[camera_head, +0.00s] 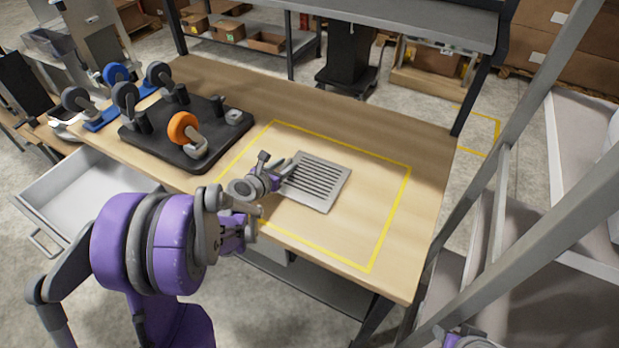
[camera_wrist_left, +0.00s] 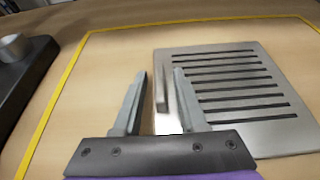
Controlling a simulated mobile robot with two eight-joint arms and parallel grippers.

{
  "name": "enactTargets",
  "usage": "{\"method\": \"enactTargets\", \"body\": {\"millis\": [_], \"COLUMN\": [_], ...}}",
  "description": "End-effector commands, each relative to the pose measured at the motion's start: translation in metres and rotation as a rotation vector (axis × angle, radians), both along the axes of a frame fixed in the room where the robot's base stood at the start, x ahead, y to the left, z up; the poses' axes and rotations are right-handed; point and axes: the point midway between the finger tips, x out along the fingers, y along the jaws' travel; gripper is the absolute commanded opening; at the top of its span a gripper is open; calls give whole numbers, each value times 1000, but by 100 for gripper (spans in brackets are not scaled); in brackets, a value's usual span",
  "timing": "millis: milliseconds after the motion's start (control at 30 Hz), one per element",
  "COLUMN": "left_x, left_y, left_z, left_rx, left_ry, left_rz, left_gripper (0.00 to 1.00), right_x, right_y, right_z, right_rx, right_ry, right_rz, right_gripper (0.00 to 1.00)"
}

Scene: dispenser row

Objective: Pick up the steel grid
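The steel grid (camera_head: 325,185), a flat grey plate with a row of dark slots, lies on the wooden workbench inside a yellow outline. My left gripper (camera_head: 281,170) is at the grid's left edge. In the left wrist view the grid (camera_wrist_left: 230,142) fills the right side, with a small upright lip on its left edge. The left gripper's fingers (camera_wrist_left: 160,78) are apart there, with the lip between them and the right finger over the plate. I cannot tell whether either finger touches it. A small part of my right arm shows at the bottom right of the head view; its fingers are unclear.
A black tray (camera_head: 165,158) with an orange-wheeled caster (camera_head: 184,128) and black posts stands left of the outline. Several casters stand beyond it. A drawer (camera_head: 85,190) is open at the front left. The outlined area right of the grid is clear. Grey metal framing rises at right.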

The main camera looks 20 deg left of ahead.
Motion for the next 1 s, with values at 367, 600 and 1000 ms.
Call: {"method": "enactTargets", "body": {"millis": [367, 600, 1000], "left_x": [0, 0, 0], "left_y": [0, 0, 0], "left_z": [0, 0, 0], "left_rx": [0, 0, 0], "left_ry": [0, 0, 0], "left_rz": [0, 0, 0], "left_gripper": [0, 0, 0], "right_x": [0, 0, 0], "right_y": [0, 0, 0], "right_z": [0, 0, 0], "right_rx": [0, 0, 0], "right_ry": [0, 0, 0], "right_rz": [0, 0, 0], "right_gripper": [47, 47, 47]}}
